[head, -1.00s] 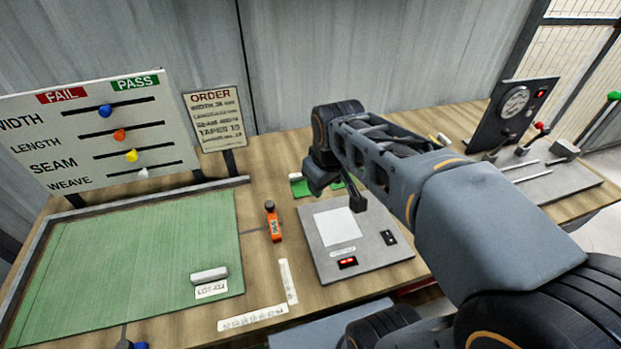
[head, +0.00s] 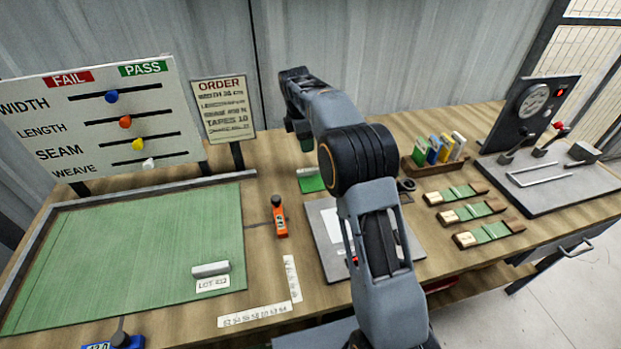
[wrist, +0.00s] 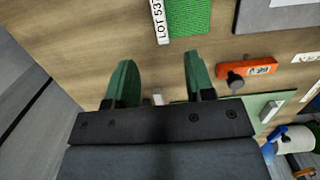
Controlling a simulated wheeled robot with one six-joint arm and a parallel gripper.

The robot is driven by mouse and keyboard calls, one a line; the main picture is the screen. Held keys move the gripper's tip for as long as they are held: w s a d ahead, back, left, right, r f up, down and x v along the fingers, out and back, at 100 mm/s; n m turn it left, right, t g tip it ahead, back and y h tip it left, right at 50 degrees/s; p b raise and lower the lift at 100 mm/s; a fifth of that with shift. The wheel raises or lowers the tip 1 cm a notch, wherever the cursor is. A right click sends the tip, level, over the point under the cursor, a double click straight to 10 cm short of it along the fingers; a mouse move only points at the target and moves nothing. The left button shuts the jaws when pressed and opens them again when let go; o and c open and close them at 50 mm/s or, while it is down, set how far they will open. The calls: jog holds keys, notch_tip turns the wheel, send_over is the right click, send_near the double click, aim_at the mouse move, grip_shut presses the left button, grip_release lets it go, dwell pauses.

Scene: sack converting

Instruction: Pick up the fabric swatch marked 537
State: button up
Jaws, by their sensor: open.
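The fabric swatch marked 537 is a small green piece (wrist: 190,16) at the top of the wrist view, with a white label (wrist: 160,22) reading LOT 537 along its edge. In the head view a small green swatch (head: 312,184) with a pale strip lies on the bench behind the grey scale plate, its marking unreadable. My gripper (wrist: 160,72) is open and empty, its two green fingers apart in the wrist view. The swatch is ahead of the fingertips, not between them. In the head view the forearm partly hides the gripper.
An orange gauge (head: 280,217) stands near the swatch. The grey scale (head: 325,240) is partly behind my arm. The green mat (head: 130,250) fills the left, below the FAIL/PASS board (head: 90,115). Swatch trays (head: 470,212) and a lever panel (head: 560,185) are at right.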

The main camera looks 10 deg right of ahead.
aim_at(309, 169)
jog(key=f, duration=0.3)
jog(key=d+f, duration=0.1)
jog(key=f, duration=0.7)
jog(key=shift+d+f, duration=0.15)
jog(key=shift+f, duration=0.15)
dwell(0.4)
grip_shut()
